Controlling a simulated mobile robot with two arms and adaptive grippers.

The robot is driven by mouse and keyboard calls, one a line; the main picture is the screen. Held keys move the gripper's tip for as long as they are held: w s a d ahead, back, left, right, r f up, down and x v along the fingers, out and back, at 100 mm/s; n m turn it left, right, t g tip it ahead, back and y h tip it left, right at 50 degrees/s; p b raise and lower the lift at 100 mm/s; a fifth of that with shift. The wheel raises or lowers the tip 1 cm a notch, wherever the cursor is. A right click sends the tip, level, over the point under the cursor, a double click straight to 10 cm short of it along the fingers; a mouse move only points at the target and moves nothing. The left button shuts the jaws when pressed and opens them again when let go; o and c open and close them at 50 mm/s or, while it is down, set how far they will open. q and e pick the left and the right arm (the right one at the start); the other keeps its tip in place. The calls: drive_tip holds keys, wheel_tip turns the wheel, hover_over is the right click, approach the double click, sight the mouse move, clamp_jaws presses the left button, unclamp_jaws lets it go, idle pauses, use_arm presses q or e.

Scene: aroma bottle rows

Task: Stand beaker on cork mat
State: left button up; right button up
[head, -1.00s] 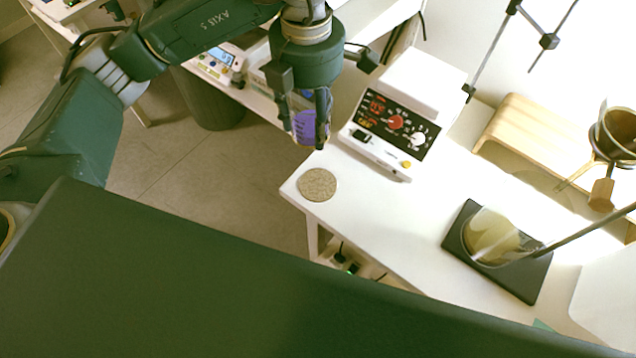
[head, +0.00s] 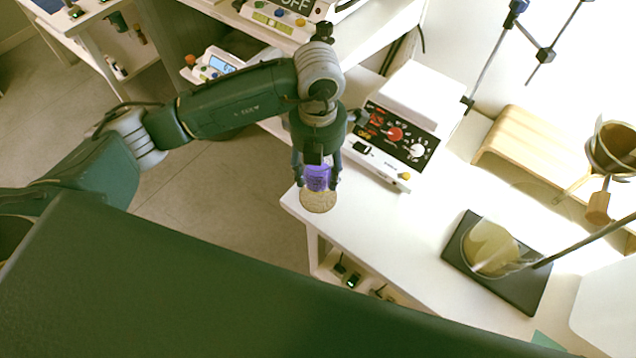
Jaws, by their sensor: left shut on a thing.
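The cork mat (head: 319,204) is a round speckled tan disc near the left corner of the white table. My left gripper (head: 317,183) points down over the mat's back part. It is shut on the beaker (head: 317,177), which looks purple between the two fingers. The beaker appears upright and overlaps the mat in the picture. I cannot tell whether its base touches the mat. The gripper hides part of the beaker, and both hide the mat's back edge. My right gripper is not in view.
A white device with red and white knobs (head: 400,135) stands just right of the gripper. A black stand base (head: 515,285) with a glass vessel (head: 488,248) is farther right. A wooden riser (head: 535,150) is at the back. The table (head: 385,225) is clear between mat and stand.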

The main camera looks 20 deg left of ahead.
sight(318, 195)
use_arm(q)
drive_tip(key=shift+f, duration=3.2)
drive_tip(key=shift+f, duration=0.25)
drive_tip(key=o, duration=1.3)
drive_tip(key=shift+r, duration=0.1)
wheel_tip(318, 195, up, 12)
drive_tip(key=shift+r+b, duration=0.15)
drive_tip(key=shift+b, duration=0.25)
